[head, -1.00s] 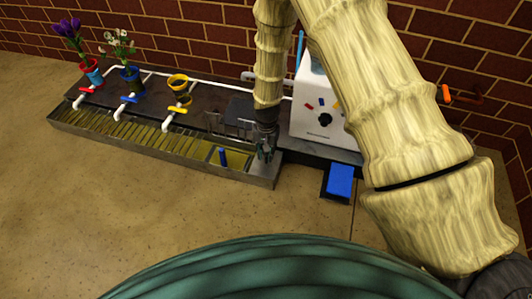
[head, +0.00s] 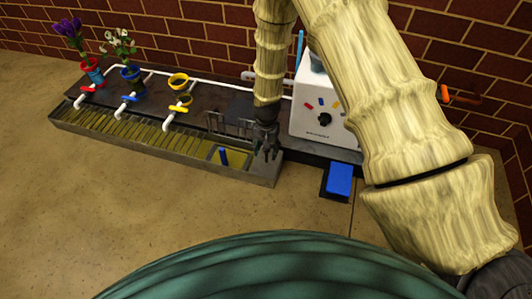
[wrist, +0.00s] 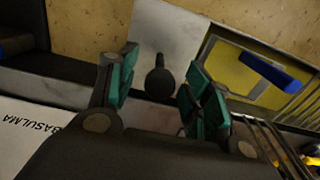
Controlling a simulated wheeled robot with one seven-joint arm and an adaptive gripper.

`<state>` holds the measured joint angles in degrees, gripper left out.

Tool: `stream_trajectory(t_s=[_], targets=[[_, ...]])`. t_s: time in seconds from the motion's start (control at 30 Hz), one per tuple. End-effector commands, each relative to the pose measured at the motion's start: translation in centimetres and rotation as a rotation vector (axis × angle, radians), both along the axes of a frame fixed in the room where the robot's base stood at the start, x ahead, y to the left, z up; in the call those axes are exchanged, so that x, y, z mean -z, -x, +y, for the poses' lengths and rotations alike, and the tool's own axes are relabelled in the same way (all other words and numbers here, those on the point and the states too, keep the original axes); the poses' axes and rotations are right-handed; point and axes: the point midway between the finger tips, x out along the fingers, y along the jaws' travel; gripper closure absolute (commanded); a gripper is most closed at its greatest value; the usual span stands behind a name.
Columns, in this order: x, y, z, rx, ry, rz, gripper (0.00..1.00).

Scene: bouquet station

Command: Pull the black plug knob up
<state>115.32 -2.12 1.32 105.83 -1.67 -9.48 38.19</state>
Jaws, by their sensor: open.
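The black plug knob (wrist: 159,82) shows in the wrist view as a round-ended dark knob on a pale metal plate (wrist: 150,32) at the right end of the trough. My gripper (wrist: 157,88) is open, with a teal-padded finger on each side of the knob in that picture. I cannot tell whether the fingers are low enough to be level with it; no contact is visible. In the head view my gripper (head: 267,147) points down over the trough's right end and hides the knob.
A blue handle (wrist: 270,72) stands over a yellow recess left of my gripper in the head view (head: 223,157). A wire rack (head: 229,126) is close behind. A white machine (head: 312,122) and blue pedal (head: 340,179) are to the right. Taps and potted flowers are left.

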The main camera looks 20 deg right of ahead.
Motion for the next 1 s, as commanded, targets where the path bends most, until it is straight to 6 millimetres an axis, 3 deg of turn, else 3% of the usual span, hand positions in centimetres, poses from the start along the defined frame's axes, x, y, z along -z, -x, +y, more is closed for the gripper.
stream_trajectory(t_s=[0.73, 1.0], targets=[[-8.4, 0.0, 0.0, 0.000, 0.000, 0.000, 0.50], [-8.9, 0.0, 0.0, 0.000, 0.000, 0.000, 0.50]])
